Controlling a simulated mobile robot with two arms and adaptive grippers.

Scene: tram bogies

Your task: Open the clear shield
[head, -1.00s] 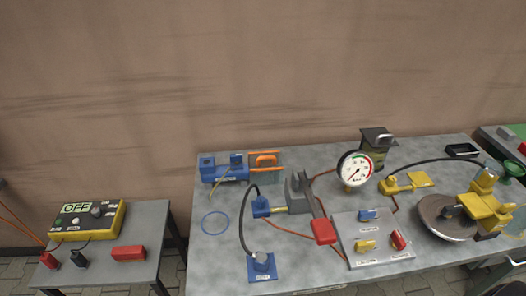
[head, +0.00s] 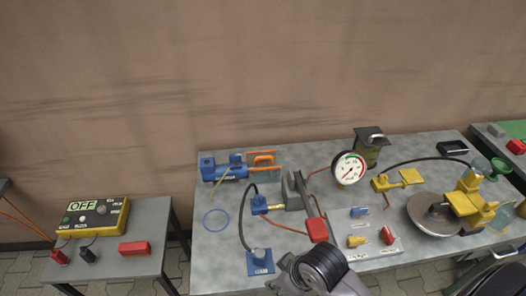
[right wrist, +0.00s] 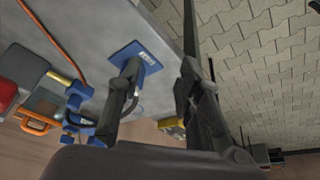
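I cannot make out the clear shield for certain. A pale see-through patch (head: 503,220) shows at the right end of the table, beside the yellow fixture (head: 466,200) and the grey disc (head: 433,216). My right gripper (head: 284,272) is low at the table's front edge, near the blue square base (head: 260,262), left of the red, yellow and blue levers. In the right wrist view its two dark fingers (right wrist: 158,75) stand apart with nothing held between them. The blue base (right wrist: 138,58) lies beyond the fingers. My left gripper is not in view.
The grey table (head: 225,270) also bears a gauge (head: 350,168), a red-ended lever (head: 317,230), a blue pump (head: 225,172) and hoses. A side table at left holds a yellow box (head: 95,220) marked OFF. Bare tabletop lies at the front left.

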